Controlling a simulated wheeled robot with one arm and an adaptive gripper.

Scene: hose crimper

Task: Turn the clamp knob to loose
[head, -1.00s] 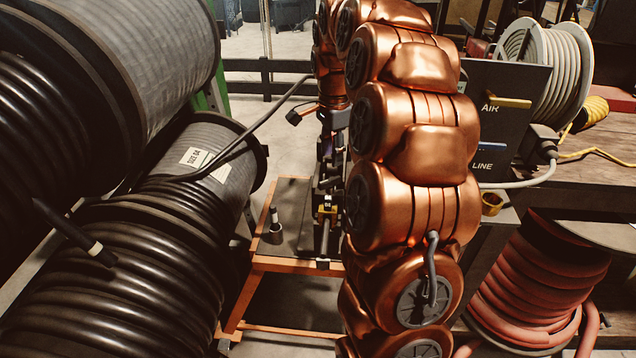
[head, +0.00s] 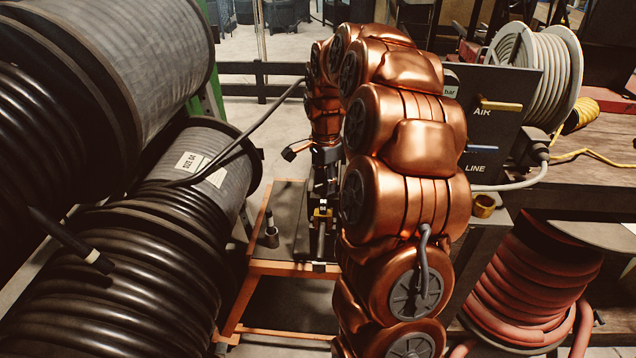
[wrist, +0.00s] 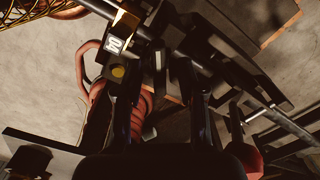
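In the head view, my gripper (head: 324,180) is largely in shadow beside my copper arm, just above a dark clamp fixture with a brass-yellow block (head: 321,213). In the wrist view, the two dark fingers of my gripper (wrist: 160,72) stand apart, with a visible gap between them. The brass block (wrist: 126,20) with a white marked tag is just beyond the left finger. Dark bars and a grey rod of the fixture lie across the fingertips. I cannot make out the clamp knob for certain among these dark parts, nor whether the fingers touch it.
The fixture stands on an orange-framed bench (head: 290,268), with a small grey cylinder (head: 271,236) at its left. Large black hose reels (head: 120,240) crowd the left. A dark panel (head: 505,105) marked AIR and LINE and a red hose reel (head: 535,275) are at right.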

